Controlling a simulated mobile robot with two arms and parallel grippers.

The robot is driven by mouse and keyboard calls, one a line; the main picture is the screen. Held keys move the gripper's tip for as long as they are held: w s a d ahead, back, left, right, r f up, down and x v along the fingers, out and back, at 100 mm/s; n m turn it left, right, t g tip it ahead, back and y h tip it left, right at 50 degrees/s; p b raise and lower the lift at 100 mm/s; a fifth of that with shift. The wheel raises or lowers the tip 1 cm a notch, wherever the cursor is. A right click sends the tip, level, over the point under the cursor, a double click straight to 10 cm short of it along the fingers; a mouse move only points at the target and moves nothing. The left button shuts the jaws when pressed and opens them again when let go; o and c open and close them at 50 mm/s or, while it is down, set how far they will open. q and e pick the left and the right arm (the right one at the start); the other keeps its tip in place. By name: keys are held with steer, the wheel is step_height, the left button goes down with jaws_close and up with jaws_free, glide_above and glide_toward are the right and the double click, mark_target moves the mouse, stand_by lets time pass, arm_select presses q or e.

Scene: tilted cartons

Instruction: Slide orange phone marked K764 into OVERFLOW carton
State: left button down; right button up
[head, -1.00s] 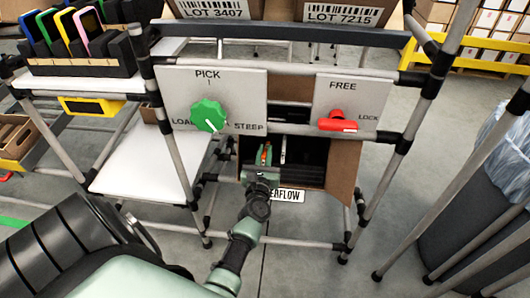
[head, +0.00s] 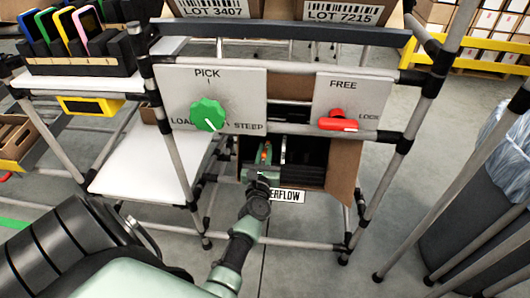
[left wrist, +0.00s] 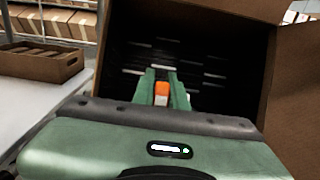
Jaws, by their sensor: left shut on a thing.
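The OVERFLOW carton (head: 342,172) sits tilted in the rack with its open mouth facing me. Its label (head: 285,195) is partly covered by my arm. My left gripper (head: 262,160) reaches into the left part of the carton's mouth and is shut on the orange phone (head: 264,153). In the left wrist view the phone (left wrist: 161,93) shows as a small orange and white end between the green fingers (left wrist: 161,88). The inside of the carton (left wrist: 238,60) is dark, with several pale slits. The marking K764 cannot be read. My right gripper is not in view.
Above the carton are a green PICK knob (head: 208,114) and a red FREE/LOCK handle (head: 338,122). Grey rack posts flank the opening. A phone rack (head: 80,60) and white shelf (head: 140,170) stand left; a grey bin (head: 470,200) stands right.

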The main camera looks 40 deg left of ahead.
arm_select(q)
steer(key=shift+w, duration=0.1)
stand_by(0.3)
steer(key=shift+w+a+f+b, duration=0.3)
steer(key=shift+w+b, duration=0.15)
steer(key=shift+w, duration=0.05)
steer(key=shift+w+a+f+b, duration=0.25)
steer(key=shift+w+a+b, duration=0.05)
steer(key=shift+w+b, duration=0.15)
stand_by(0.4)
